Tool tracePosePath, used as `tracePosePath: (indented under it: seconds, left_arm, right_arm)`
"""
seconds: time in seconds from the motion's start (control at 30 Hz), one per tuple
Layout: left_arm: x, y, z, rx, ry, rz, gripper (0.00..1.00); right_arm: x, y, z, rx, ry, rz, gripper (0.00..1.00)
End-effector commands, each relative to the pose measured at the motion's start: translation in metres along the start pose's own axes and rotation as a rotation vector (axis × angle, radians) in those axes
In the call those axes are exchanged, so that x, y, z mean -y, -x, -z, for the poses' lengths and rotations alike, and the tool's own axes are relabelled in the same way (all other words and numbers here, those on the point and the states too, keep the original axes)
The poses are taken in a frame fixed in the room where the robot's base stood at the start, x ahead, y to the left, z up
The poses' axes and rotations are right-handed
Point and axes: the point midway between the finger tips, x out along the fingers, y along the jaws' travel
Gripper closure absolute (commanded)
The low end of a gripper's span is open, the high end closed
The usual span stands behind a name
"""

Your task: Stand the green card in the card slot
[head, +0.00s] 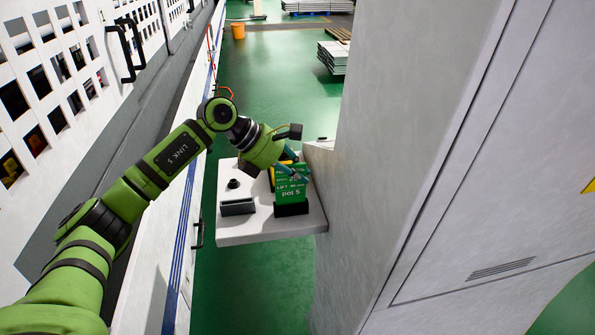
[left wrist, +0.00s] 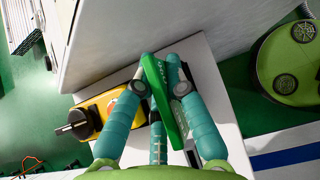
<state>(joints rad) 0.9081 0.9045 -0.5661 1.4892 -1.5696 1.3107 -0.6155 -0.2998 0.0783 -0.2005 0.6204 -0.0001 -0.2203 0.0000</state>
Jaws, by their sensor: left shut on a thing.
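The green card (head: 291,187) with white print stands upright at the right side of a small white shelf. Its lower edge meets a black slotted block (head: 291,209), which I take as the card slot; I cannot tell how deep it sits. My left gripper (head: 297,174) is shut on the upper part of the card, reaching down from the upper left. In the left wrist view the card (left wrist: 165,98) is seen nearly edge-on between the teal fingers (left wrist: 165,80). The slot is hidden there. My right gripper is in neither view.
The white shelf (head: 257,229) also bears a dark grey open holder (head: 237,207) and a small black knob (head: 233,183). A yellow device (left wrist: 97,108) with a black end lies beside the card. A tall grey-white wall (head: 400,150) rises close on the right.

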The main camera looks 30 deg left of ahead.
Motion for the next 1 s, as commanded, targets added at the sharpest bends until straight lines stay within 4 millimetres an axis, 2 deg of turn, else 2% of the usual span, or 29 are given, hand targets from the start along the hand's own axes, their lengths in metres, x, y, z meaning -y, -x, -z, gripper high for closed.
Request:
tracePosePath:
  seconds: [0.73, 1.0]
  left_arm:
    - [0.000, -0.014, 0.014, 0.000, 0.000, 0.000, 1.00]
    - [0.000, -0.013, 0.013, 0.000, 0.000, 0.000, 1.00]
  right_arm:
    - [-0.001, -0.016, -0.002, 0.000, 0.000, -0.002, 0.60]
    - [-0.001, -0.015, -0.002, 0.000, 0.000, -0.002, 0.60]
